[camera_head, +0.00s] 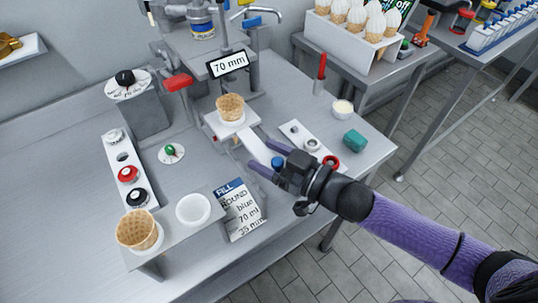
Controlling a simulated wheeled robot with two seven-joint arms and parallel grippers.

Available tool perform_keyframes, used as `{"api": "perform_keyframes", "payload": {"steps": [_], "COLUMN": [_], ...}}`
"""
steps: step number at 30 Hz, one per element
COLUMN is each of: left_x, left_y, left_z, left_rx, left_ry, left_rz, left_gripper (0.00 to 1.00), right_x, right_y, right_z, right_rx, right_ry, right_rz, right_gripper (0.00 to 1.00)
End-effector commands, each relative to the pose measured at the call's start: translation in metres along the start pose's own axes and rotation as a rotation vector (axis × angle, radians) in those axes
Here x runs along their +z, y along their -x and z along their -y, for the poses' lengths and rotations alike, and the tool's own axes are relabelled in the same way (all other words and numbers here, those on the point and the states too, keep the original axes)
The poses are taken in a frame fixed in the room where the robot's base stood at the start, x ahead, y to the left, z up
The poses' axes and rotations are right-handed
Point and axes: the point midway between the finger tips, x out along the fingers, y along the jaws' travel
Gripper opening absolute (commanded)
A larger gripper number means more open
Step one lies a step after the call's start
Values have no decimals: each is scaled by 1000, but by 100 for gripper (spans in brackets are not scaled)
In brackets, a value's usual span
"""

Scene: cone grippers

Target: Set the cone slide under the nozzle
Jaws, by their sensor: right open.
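A waffle cone (230,106) stands upright in a white holder plate (214,123) at the dispensing machine, below the sign reading "70 mm" (228,64). A white strip (254,143) runs from near the plate toward the front right; I take it to be part of the cone slide, but cannot be sure. My right gripper (258,153) comes in from the right and is open, its two purple fingers at the strip. A blue round piece (278,162) shows between the fingers; whether they touch anything is unclear. The nozzle tip is hard to make out. My left gripper is out of view.
Another waffle cone (137,229) and a white cup (193,209) sit on a front stand.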

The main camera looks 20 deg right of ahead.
Motion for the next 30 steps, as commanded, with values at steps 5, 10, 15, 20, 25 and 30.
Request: {"api": "perform_keyframes", "payload": {"steps": [5, 10, 15, 20, 25, 30], "left_x": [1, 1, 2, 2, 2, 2], "left_y": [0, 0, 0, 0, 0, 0], "left_z": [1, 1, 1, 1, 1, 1], "left_rx": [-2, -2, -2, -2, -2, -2], "left_ry": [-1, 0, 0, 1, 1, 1], "left_rz": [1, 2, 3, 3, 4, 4], "left_gripper": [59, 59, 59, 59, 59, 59], "right_x": [0, 0, 0, 0, 0, 0], "right_y": [0, 0, 1, 1, 1, 1], "right_z": [0, 0, 0, 0, 0, 0], "right_rx": [0, 0, 0, 0, 0, 0], "right_ry": [0, 0, 0, 0, 0, 0], "right_rz": [0, 0, 0, 0, 0, 0], "right_gripper": [52, 16, 0, 0, 0, 0]}}
